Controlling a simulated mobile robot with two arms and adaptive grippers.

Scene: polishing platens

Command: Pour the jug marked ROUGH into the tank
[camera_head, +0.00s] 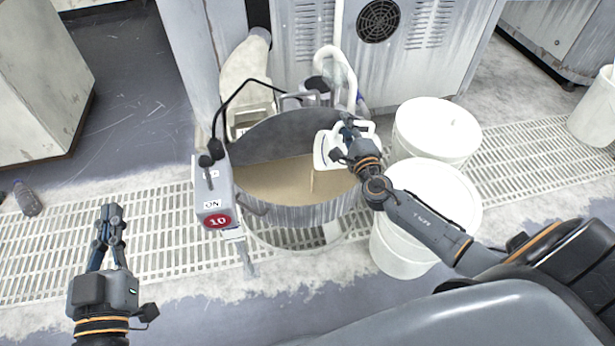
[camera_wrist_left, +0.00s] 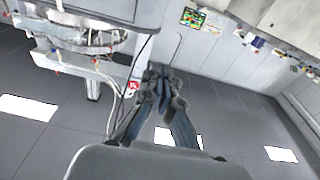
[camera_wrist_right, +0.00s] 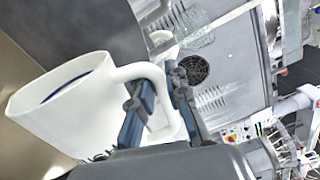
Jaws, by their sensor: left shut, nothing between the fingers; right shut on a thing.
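A white jug (camera_head: 327,149) is held over the open tank (camera_head: 284,214), tilted, with a thin stream falling from it into the tan liquid (camera_head: 277,182). My right gripper (camera_head: 349,133) is shut on the jug's handle. In the right wrist view the jug (camera_wrist_right: 70,115) shows a dark line inside its mouth, and the right gripper (camera_wrist_right: 160,95) grips the handle. No marking on the jug can be read. My left gripper (camera_head: 111,212) is shut and empty, left of the tank above the floor grating; it also shows in the left wrist view (camera_wrist_left: 162,78).
Two white lidded buckets (camera_head: 436,125) stand right of the tank. A grey control box (camera_head: 213,190) marked 10 is on the tank's left side, with a black cable above. A grey cabinet (camera_head: 400,60) stands behind.

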